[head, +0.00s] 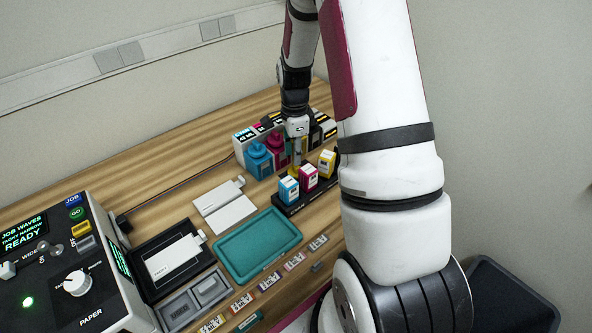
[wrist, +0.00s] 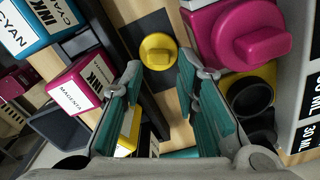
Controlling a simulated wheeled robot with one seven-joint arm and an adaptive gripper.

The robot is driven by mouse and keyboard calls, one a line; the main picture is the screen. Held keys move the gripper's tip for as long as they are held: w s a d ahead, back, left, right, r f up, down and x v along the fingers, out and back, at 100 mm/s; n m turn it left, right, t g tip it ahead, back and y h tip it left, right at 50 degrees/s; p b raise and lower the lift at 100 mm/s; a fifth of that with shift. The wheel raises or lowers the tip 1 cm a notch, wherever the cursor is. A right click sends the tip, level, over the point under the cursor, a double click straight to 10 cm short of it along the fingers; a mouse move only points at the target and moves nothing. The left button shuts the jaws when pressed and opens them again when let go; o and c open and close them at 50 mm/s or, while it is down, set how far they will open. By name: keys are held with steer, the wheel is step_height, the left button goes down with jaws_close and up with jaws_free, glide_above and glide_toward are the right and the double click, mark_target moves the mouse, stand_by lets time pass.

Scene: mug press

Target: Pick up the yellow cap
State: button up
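The yellow cap (wrist: 158,51) lies on a dark patch of the table in the wrist view, with a raised grip bar on top. A bit of it shows below my gripper in the head view (head: 295,168). My gripper (wrist: 161,76) is open and empty, its teal-padded fingers apart. The cap appears just beyond the fingertips, roughly centred between them and touching neither. A yellow bottle (wrist: 262,79) with a dark open mouth stands to the right in the wrist view, partly hidden by a finger.
A magenta-capped bottle (wrist: 222,40) stands close right of the cap. A black rack with cyan (head: 289,190), magenta (head: 309,178) and yellow (head: 327,162) ink boxes is close by. A teal tray (head: 257,245) and a blue bottle (head: 258,160) stand farther left.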

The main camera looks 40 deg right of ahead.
mark_target(296, 170)
step_height(296, 170, down, 4)
steer(key=shift+s+d+f, duration=0.1)
steer(key=shift+f, duration=0.1)
steer(key=c, duration=0.5)
